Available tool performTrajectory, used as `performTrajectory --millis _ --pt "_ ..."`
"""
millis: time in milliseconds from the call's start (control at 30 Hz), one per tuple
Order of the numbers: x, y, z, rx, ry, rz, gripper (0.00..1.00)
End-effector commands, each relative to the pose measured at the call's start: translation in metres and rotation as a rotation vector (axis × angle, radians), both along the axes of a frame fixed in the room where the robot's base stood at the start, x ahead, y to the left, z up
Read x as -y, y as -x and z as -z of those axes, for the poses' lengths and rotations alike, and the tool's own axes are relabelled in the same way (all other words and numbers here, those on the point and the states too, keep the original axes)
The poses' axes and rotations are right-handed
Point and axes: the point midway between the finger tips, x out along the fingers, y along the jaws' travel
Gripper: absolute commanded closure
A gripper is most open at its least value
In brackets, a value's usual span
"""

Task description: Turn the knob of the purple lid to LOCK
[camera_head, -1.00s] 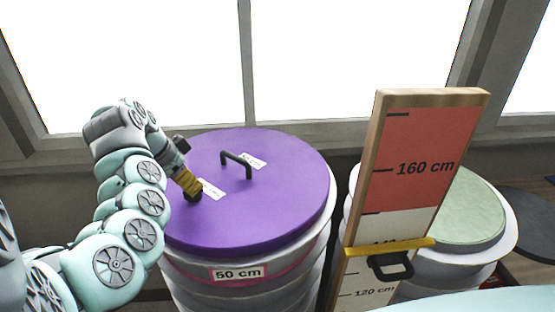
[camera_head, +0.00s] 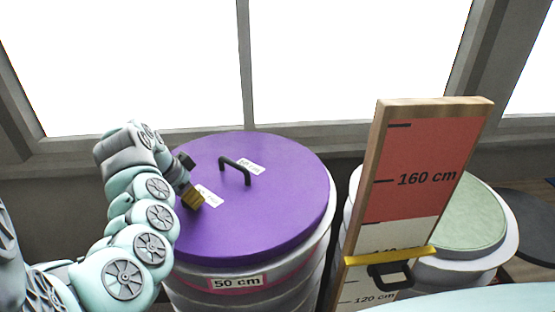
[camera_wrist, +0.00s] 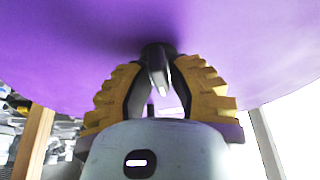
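The purple lid (camera_head: 265,205) lies on a grey ribbed drum labelled 50 cm. It has a black bar handle (camera_head: 236,170) and white labels, too small to read. My gripper (camera_head: 192,199), with yellow ribbed fingers, is low over the lid's left part, beside one label (camera_head: 208,196). In the wrist view its fingers (camera_wrist: 160,75) stand on either side of the dark knob (camera_wrist: 157,60), their tips against it, so it looks shut on the knob. The knob has a pale mark. In the head view the knob is hidden behind the fingers.
A wooden height board (camera_head: 410,170) with a yellow slider (camera_head: 390,257) stands to the right of the drum. Behind it is another drum with a pale green lid (camera_head: 468,222). A window wall is close behind. The lid's right side is clear.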

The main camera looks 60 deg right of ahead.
Motion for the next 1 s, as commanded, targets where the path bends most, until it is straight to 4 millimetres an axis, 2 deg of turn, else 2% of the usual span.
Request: performTrajectory --millis 33,133,167,667,1000 --pt "0.0001 0.0001 0.0000 0.000 0.000 0.000 0.89" --pt "0.0000 0.0001 0.0000 0.000 0.000 0.000 1.00" --pt "0.0000 0.0001 0.0001 0.000 0.000 0.000 1.00" --pt "0.0006 0.0010 0.0027 0.000 0.000 -0.035 1.00" --pt "0.0023 0.0019 0.0059 0.004 0.003 -0.252 1.00"
